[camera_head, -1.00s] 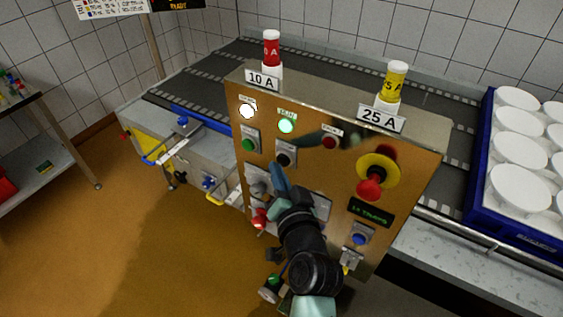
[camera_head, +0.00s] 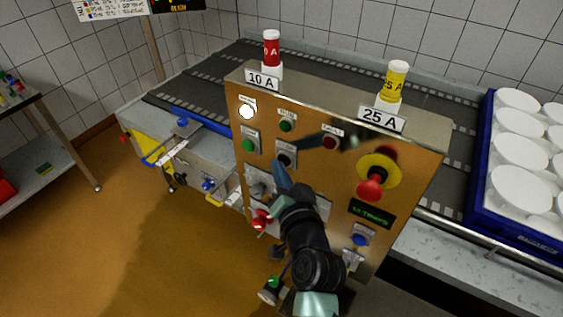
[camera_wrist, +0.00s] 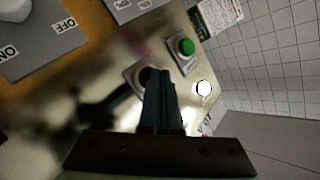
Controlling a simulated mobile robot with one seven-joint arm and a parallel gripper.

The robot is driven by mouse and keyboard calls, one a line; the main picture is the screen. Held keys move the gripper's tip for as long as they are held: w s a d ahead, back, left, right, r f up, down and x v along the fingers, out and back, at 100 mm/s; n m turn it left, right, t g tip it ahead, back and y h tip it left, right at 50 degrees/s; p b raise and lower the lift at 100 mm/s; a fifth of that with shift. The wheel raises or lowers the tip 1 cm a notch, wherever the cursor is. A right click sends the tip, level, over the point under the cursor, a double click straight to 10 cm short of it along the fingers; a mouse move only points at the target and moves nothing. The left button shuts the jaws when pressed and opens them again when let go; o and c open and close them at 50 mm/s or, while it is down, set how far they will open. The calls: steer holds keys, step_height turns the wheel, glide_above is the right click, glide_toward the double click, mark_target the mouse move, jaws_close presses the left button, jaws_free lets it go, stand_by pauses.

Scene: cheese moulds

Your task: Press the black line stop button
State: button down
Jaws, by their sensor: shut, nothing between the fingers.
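The black button (camera_head: 284,160) sits on a square plate in the upper middle of the steel control panel (camera_head: 320,175), right of the green button (camera_head: 249,145). My gripper (camera_head: 279,168) is shut and empty, with its blue fingertips just below and at the black button. In the wrist view the shut fingers (camera_wrist: 160,80) overlap the black button (camera_wrist: 146,75), hiding part of it. The green button also shows in the wrist view (camera_wrist: 186,46). Above the black button, the green lamp (camera_head: 286,126) is dark. The white lamp (camera_head: 247,111) is lit.
A red mushroom button on a yellow collar (camera_head: 370,185) is at the panel's right. A red-handled switch (camera_head: 261,219) and blue button (camera_head: 360,239) are lower. Red (camera_head: 271,48) and yellow (camera_head: 395,80) fuses stand on top. A blue crate (camera_head: 480,190) of white moulds sits right.

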stand_by(0.5)
steer(key=shift+s+a+p, duration=0.35)
steer(key=shift+s+a, duration=0.15)
steer(key=shift+s, duration=0.15)
steer(key=shift+s+a+p, duration=0.6)
steer(key=shift+s+a, duration=0.15)
steer(key=shift+s, duration=0.25)
steer(key=shift+s+a+p, duration=0.55)
steer(key=shift+s+a, duration=0.15)
steer(key=shift+s, duration=0.3)
